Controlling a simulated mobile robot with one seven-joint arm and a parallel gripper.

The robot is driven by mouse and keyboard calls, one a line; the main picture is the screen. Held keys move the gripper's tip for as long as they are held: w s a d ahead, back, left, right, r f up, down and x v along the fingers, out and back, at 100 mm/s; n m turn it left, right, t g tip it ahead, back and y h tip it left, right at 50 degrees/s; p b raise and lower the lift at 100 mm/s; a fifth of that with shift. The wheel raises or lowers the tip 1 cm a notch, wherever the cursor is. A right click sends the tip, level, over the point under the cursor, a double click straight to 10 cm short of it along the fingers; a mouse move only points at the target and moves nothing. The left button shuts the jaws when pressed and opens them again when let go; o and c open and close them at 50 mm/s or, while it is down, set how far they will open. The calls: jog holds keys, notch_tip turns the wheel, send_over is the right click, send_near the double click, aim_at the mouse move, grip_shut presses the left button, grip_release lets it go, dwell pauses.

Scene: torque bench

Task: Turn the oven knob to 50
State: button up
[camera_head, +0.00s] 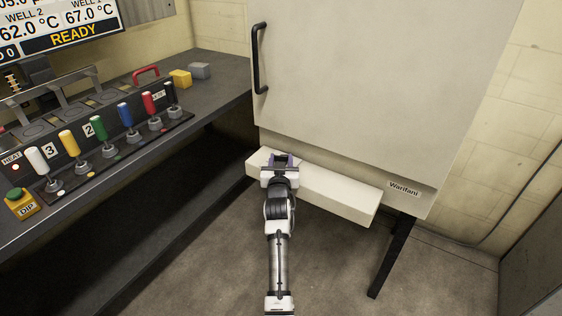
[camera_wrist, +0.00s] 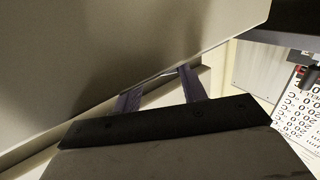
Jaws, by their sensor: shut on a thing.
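The oven (camera_head: 370,80) is a large cream box with a black door handle (camera_head: 259,60) at its upper left. A cream control ledge (camera_head: 335,195) juts out below the door. My gripper (camera_head: 280,160) is at the left part of this ledge. In the wrist view its two purple fingers (camera_wrist: 159,82) reach against the cream surfaces, a gap between them. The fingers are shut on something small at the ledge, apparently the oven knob. The knob and its scale are hidden by the gripper, so its setting cannot be read.
A dark bench (camera_head: 215,95) on the left carries a row of coloured levers (camera_head: 103,130), a yellow block (camera_head: 180,78) and a grey block (camera_head: 200,70). A display (camera_head: 60,25) hangs above it. A black oven leg (camera_head: 391,257) stands at right. The floor in front is clear.

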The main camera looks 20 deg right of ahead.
jog(key=shift+a+f+h+b, duration=0.15)
jog(key=shift+h+b, duration=0.15)
jog(key=shift+b, duration=0.15)
